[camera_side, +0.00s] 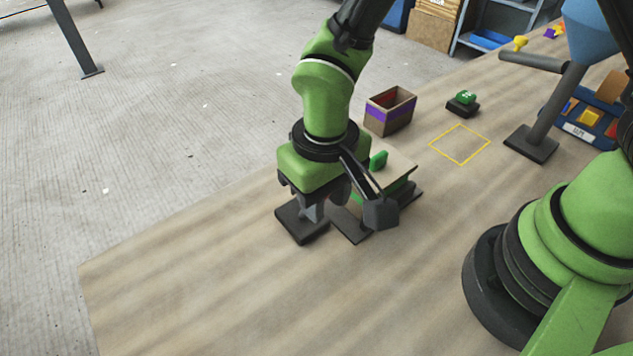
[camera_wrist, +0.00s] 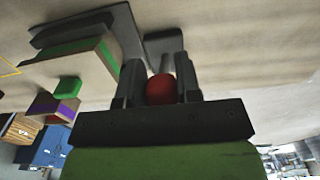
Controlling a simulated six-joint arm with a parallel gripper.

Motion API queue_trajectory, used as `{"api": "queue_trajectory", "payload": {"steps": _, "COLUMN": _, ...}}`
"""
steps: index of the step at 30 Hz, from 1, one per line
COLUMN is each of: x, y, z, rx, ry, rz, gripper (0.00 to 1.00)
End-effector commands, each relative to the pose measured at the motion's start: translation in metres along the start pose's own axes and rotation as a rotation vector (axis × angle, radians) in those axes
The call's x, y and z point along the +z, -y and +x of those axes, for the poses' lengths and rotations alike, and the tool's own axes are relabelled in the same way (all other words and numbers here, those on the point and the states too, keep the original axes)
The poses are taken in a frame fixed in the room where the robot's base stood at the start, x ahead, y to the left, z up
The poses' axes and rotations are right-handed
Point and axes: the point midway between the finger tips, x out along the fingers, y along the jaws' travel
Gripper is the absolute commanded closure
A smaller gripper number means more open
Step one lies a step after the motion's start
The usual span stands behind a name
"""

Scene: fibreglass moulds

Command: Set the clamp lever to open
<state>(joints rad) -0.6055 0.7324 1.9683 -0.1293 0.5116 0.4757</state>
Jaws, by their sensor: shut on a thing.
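The clamp lever shows in the wrist view as a red ball knob (camera_wrist: 160,90) with a short grey stem above a dark base (camera_wrist: 164,42). My gripper (camera_wrist: 160,72) has one finger on each side of the knob and is shut on it. In the side view my gripper (camera_side: 318,205) points down over the dark base plate (camera_side: 291,226); the knob and the lever's angle are hidden there by my gripper.
Right beside the lever stands a beige-topped block (camera_side: 401,168) with a green layer, a green knob (camera_side: 378,160) and a dark plate. Behind are an open box (camera_side: 377,122), a small green-topped device (camera_side: 463,103) and a yellow outlined square (camera_side: 459,144). The table's front left is clear.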

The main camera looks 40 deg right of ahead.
Motion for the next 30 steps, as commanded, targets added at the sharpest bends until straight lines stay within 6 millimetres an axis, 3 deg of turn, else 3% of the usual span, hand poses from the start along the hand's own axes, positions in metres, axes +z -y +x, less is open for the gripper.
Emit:
{"api": "queue_trajectory", "payload": {"steps": 22, "x": 0.0053, "y": -0.0003, "z": 0.0039, "rx": 0.003, "ry": 0.006, "rz": 0.0, "gripper": 1.0}}
{"api": "queue_trajectory", "payload": {"steps": 23, "x": 0.0052, "y": -0.0003, "z": 0.0039, "rx": 0.003, "ry": 0.005, "rz": 0.0, "gripper": 0.61}}
{"api": "queue_trajectory", "payload": {"steps": 24, "x": 0.0051, "y": -0.0003, "z": 0.0037, "rx": 0.003, "ry": 0.005, "rz": 0.0, "gripper": 0.52}}
{"api": "queue_trajectory", "payload": {"steps": 26, "x": 0.0048, "y": -0.0002, "z": 0.0035, "rx": 0.002, "ry": 0.004, "rz": -0.001, "gripper": 0.43}}
{"api": "queue_trajectory", "payload": {"steps": 30, "x": 0.0042, "y": -0.0001, "z": 0.003, "rx": 0.001, "ry": 0.002, "rz": -0.001, "gripper": 0.43}}
